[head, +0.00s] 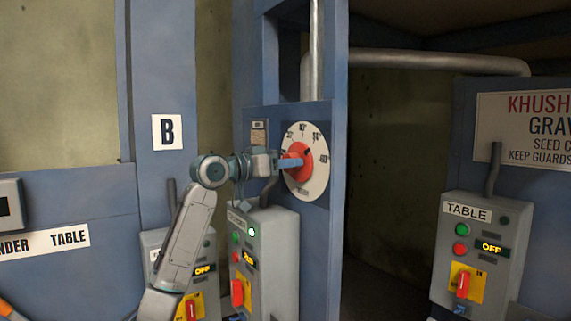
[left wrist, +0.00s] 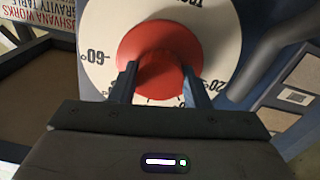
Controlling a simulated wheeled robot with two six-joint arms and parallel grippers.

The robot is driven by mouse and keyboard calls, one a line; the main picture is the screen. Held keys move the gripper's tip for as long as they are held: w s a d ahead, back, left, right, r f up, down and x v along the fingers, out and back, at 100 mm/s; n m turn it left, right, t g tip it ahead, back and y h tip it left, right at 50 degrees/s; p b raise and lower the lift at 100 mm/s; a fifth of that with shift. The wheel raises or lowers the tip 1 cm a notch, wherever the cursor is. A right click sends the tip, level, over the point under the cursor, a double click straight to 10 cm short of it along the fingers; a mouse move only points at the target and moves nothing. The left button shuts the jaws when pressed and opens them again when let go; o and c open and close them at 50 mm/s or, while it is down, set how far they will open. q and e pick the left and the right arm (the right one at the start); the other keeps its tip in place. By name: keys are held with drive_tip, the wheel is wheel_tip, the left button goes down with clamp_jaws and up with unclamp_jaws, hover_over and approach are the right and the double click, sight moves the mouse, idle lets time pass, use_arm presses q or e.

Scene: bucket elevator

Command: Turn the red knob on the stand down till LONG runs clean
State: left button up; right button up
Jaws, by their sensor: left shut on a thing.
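The red knob (head: 298,163) sits at the centre of a round white dial (head: 316,186) with angle marks, on a blue stand (head: 338,150). A dark pointer mark on the knob points to the upper right in the head view. My left gripper (head: 290,163) reaches in from the left and is shut on the knob. In the left wrist view the two fingers (left wrist: 160,85) lie on either side of the red knob (left wrist: 158,50), and the dial (left wrist: 90,65) shows behind it. My right gripper is not in view. The word LONG is not readable.
A grey control box (head: 270,260) with buttons and a lit display stands below the dial. Another box labelled TABLE (head: 480,260) is at the right, its display reading OFF. A vertical pipe (head: 316,50) rises above the dial. A dark gap lies right of the stand.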

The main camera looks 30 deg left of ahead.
use_arm(q)
drive_tip(key=shift+n, duration=1.2)
drive_tip(key=o, duration=1)
drive_tip(key=shift+c, duration=0.2)
drive_tip(key=shift+s+a, duration=0.1)
drive_tip(key=b+v, duration=0.6)
drive_tip(key=v, duration=0.4)
drive_tip(key=shift+s, duration=0.3)
drive_tip(key=shift+a, duration=0.15)
